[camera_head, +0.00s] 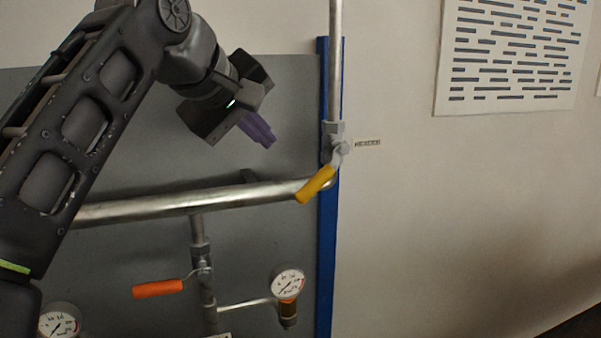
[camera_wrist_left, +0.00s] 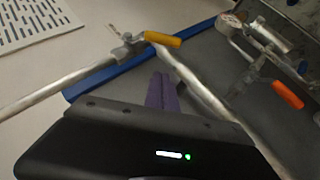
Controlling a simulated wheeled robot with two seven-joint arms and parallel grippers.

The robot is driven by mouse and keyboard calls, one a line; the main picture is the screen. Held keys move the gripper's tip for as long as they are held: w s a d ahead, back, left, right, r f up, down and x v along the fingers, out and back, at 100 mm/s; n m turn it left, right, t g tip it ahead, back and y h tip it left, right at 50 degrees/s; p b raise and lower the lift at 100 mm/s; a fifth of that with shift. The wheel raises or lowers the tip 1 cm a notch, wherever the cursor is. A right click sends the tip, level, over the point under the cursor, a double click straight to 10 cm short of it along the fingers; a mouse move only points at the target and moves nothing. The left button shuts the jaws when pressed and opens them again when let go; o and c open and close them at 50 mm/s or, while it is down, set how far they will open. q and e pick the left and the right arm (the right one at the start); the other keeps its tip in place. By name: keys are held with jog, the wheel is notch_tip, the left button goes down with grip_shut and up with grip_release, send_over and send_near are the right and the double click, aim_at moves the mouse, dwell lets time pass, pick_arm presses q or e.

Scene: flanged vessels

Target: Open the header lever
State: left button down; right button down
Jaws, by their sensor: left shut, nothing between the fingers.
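The header lever (camera_head: 316,184) has a yellow grip and hangs down and to the left from its valve (camera_head: 336,148) on the vertical pipe. In the left wrist view the yellow lever (camera_wrist_left: 162,39) lies beyond the purple fingertips (camera_wrist_left: 162,80). My right gripper is not in view.
A horizontal pipe (camera_head: 200,203) runs below my left gripper to the vertical pipe (camera_head: 335,60). An orange lever (camera_head: 158,288) and a gauge (camera_head: 288,283) sit lower on the grey panel (camera_head: 120,260). A blue post (camera_head: 328,260) edges the panel.

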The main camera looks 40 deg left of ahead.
pick_arm(q)
send_over(300, 198)
jog(key=s+a, duration=0.2)
notch_tip(300, 198, down, 5)
jog(key=shift+w+d+f+p, duration=0.15)
jog(key=shift+w+d+f, duration=0.2)
jog(key=shift+f, duration=0.25)
jog(key=shift+w+d+f+p, duration=0.15)
jog(key=shift+w+d+f, duration=0.15)
jog(key=shift+f, duration=0.25)
jog(key=shift+w+d+f+p, duration=0.15)
jog(key=shift+w+d+f, duration=0.2)
jog(key=shift+f, duration=0.25)
